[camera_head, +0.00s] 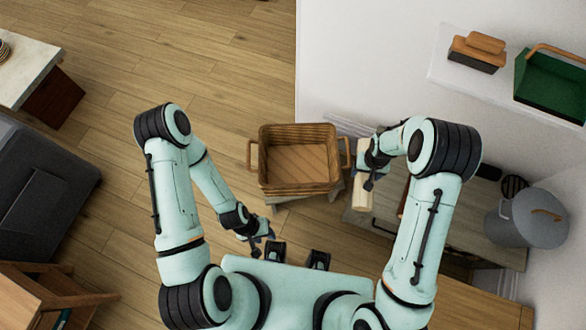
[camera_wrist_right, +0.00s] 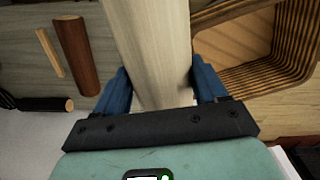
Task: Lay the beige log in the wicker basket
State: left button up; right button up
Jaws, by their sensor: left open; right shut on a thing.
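The beige log (camera_head: 363,194) is held in my right gripper (camera_head: 371,173), to the right of the basket. In the right wrist view the log (camera_wrist_right: 147,50) runs between the two blue fingers of my right gripper (camera_wrist_right: 160,84), which is shut on it. The wicker basket (camera_head: 298,188) stands open on a low stand in the middle, and its floor looks empty. Its ribbed wall (camera_wrist_right: 292,55) shows at the right of the wrist view. My left gripper (camera_head: 257,240) is open and empty, in front of the basket to the lower left.
A bench (camera_head: 470,237) stands right of the basket. In the wrist view a brown log (camera_wrist_right: 76,55), a thin stick (camera_wrist_right: 49,52) and a dark log (camera_wrist_right: 45,104) lie on it. A grey lidded bin (camera_head: 535,215) is at right. Floor left of the basket is clear.

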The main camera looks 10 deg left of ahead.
aim_at(298, 156)
jog(key=k+j+z, duration=0.1)
jog(key=j, duration=0.3)
jog(key=k+j+z, duration=0.1)
jog(key=j, duration=0.35)
jog(key=k+j+z, duration=0.1)
jog(key=j+z, duration=0.25)
jog(key=j, duration=0.45)
jog(key=i+j+z, duration=0.2)
jog(key=j, duration=0.2)
jog(key=j+z, duration=0.25)
jog(key=j, duration=0.2)
jog(key=i+j+z, duration=0.2)
jog(key=j, duration=0.2)
jog(key=j+z, duration=0.2)
jog(key=j, duration=0.15)
jog(key=i+j+z, duration=0.2)
jog(key=j, duration=0.2)
jog(key=j+z, duration=0.25)
jog(key=j, duration=0.15)
jog(key=i+j+z, duration=0.1)
jog(key=i+j, duration=0.2)
jog(key=i+j+z, duration=0.15)
jog(key=j, duration=0.35)
jog(key=i, duration=0.1)
